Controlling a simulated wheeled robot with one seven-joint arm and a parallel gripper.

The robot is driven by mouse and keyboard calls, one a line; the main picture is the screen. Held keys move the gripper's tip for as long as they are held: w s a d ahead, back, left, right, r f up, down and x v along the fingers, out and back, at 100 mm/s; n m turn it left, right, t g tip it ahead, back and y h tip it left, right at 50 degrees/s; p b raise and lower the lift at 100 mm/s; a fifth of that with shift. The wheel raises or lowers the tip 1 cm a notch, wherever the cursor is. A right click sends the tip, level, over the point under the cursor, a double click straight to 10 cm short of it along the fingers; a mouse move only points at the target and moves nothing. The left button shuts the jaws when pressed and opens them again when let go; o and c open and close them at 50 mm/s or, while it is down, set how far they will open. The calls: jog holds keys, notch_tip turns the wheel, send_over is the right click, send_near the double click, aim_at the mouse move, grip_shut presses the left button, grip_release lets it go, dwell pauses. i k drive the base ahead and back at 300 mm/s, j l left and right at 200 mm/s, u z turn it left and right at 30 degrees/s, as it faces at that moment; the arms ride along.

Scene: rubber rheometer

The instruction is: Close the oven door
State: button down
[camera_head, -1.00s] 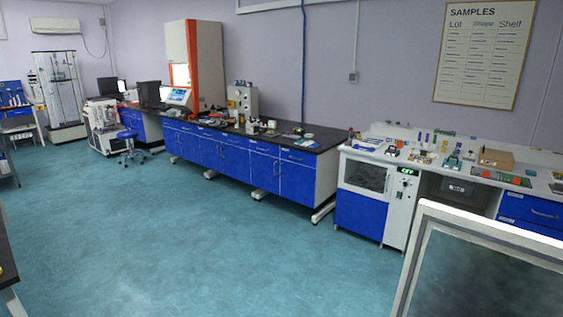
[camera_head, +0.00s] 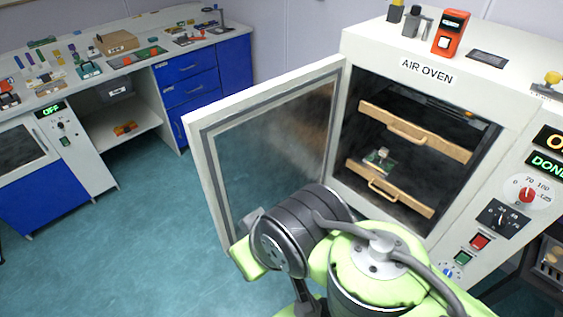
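The air oven (camera_head: 405,128) stands at the right, a white cabinet with an "AIR OVEN" label. Its door (camera_head: 262,150), a white frame with a dark glass pane, is swung wide open to the left. Inside the oven are two wooden shelves with handles, an upper one (camera_head: 415,130) and a lower one (camera_head: 388,188). A small object (camera_head: 381,157) sits on the lower shelf. My green and grey arm rises in front of the oven, its joint overlapping the lower part of the door. I cannot tell whether it touches the door. My gripper is not in view.
The oven's panel at the right has lit displays (camera_head: 549,165), a red knob (camera_head: 527,195) and buttons. Small devices, one orange (camera_head: 451,32), stand on the oven's top. A white and blue bench (camera_head: 203,84) with samples runs along the back left. The floor (camera_head: 120,240) at left is clear.

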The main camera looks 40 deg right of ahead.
aim_at(253, 148)
jog(key=i+j+z, duration=0.25)
jog(key=z, duration=0.25)
jog(key=i+j+z, duration=0.2)
jog(key=j+z, duration=0.3)
jog(key=i+j+z, duration=0.1)
jog(key=j+z, duration=0.2)
jog(key=z, duration=0.15)
jog(key=j+z, duration=1)
jog(key=i+j+z, duration=0.15)
jog(key=j+z, duration=0.25)
jog(key=j+u, duration=0.15)
jog(key=u, duration=0.35)
jog(key=i+j+u, duration=0.1)
jog(key=u, duration=0.4)
jog(key=j+u, duration=0.15)
jog(key=u, duration=0.3)
jog(key=i+j+u, duration=0.1)
jog(key=u, duration=0.4)
jog(key=i+l, duration=0.05)
